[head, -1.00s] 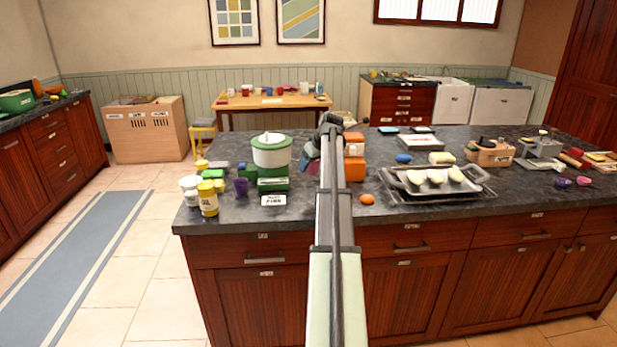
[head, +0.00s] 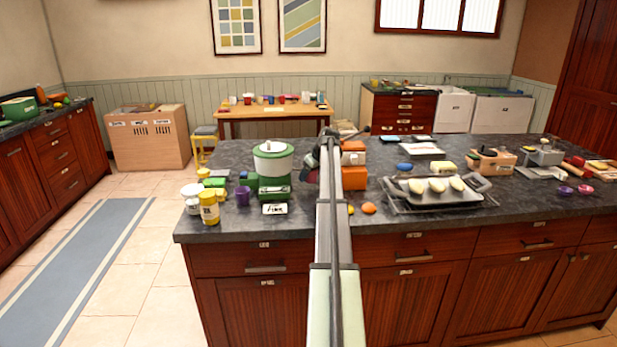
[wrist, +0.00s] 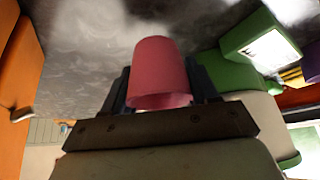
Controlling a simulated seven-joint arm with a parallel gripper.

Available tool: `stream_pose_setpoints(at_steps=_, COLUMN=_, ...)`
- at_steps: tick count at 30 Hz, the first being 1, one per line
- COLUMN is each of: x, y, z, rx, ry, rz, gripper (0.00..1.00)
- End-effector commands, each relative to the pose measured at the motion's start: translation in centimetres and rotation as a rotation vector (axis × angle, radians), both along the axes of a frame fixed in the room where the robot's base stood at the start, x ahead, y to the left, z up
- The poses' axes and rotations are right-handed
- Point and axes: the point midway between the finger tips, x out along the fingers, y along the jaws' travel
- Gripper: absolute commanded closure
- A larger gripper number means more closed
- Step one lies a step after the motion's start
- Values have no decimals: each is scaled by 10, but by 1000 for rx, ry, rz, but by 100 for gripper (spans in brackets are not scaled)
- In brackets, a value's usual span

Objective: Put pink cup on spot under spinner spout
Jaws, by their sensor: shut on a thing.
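The pink cup (wrist: 160,68) is between the two dark fingers of my gripper (wrist: 162,88) in the wrist view. My gripper is shut on it, and its open-looking rim faces the gripper's base. In the head view the spinner (head: 273,162), a white bowl with a green rim and green base, stands on the island counter to the left of my arm. In that view my gripper is just right of the spinner, mostly hidden behind my own arm, and the cup is hard to make out. The spot under the spout cannot be made out clearly.
A purple cup (head: 243,196) and a yellow jar (head: 209,208) stand left of the spinner. A small white sign (head: 275,209) is in front of it. Orange boxes (head: 354,172) and a tray (head: 437,193) are to the right of my arm.

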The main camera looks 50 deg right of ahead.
Motion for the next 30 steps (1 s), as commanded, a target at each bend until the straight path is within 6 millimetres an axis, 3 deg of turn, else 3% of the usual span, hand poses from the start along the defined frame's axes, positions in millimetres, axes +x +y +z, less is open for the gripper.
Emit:
stream_pose_setpoints(at_steps=11, x=26, y=-26, z=-25, rx=1, ry=1, rz=1, gripper=71)
stream_pose_setpoints(at_steps=24, x=27, y=-26, z=-30, rx=0, ry=0, rz=0, gripper=71)
stream_pose_setpoints(at_steps=25, x=27, y=-26, z=-30, rx=0, ry=0, rz=0, gripper=40)
stream_pose_setpoints(at_steps=30, x=27, y=-27, z=-30, rx=0, ry=0, rz=0, gripper=24)
